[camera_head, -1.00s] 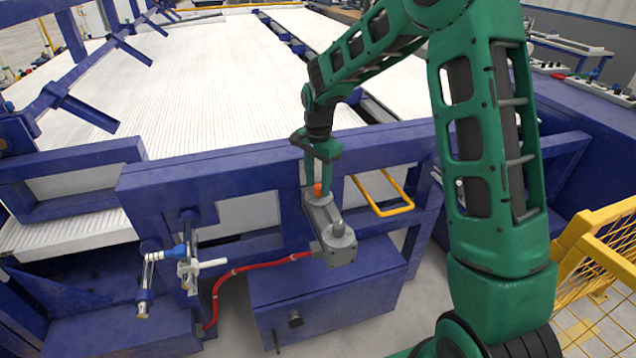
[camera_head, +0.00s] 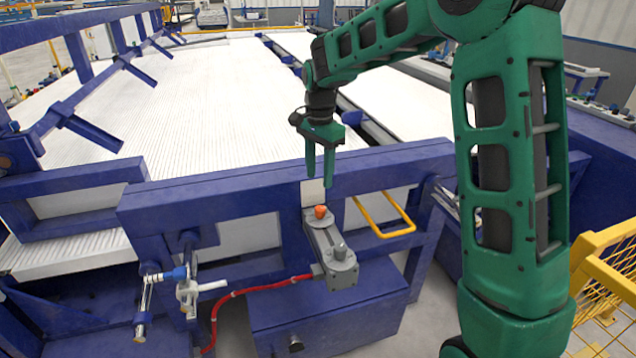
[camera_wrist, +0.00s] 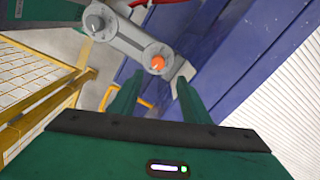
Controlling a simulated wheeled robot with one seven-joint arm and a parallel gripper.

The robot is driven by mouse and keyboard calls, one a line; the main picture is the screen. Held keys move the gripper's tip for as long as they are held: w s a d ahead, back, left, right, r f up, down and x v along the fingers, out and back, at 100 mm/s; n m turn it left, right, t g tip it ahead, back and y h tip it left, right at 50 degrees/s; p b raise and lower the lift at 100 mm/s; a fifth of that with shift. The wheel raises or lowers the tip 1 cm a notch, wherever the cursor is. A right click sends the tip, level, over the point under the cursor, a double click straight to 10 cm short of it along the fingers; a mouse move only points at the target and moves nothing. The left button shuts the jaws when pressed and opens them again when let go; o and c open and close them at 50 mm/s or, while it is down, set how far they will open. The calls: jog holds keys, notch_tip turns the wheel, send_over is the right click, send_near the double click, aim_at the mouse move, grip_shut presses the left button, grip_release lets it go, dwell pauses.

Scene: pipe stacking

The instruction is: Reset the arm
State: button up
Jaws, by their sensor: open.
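My green arm reaches in from the right of the head view. My gripper (camera_head: 320,182) hangs with its two fingers pointing down, open and empty. It is above a grey control box (camera_head: 331,252) fixed to the front of the blue frame. An orange-red button (camera_head: 320,211) sits at the box's upper end, below the fingertips and apart from them. In the wrist view, the orange button (camera_wrist: 158,63) and grey box (camera_wrist: 125,42) lie beyond the open fingers (camera_wrist: 160,92).
The blue frame (camera_head: 200,190) runs across the front of a white ribbed bed (camera_head: 215,105). A yellow handle (camera_head: 385,218) is right of the box. A red hose (camera_head: 250,288) leads left from it. Yellow fencing (camera_head: 605,270) stands at the lower right.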

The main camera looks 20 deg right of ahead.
dwell(0.4)
jog(key=s+d+r+n+h, duration=0.1)
jog(key=s+d+r+n, duration=0.15)
jog(key=s+d, duration=0.65)
jog(key=s+d+r+n, duration=0.1)
jog(key=s+d+r, duration=0.2)
jog(key=s+d, duration=0.55)
jog(key=s+f+n+y, duration=0.1)
jog(key=s+f+n, duration=0.2)
jog(key=s, duration=1.9)
jog(key=shift+s+f, duration=0.15)
jog(key=shift+f, duration=0.3)
jog(key=shift+w+f, duration=0.25)
jog(key=shift+w, duration=0.4)
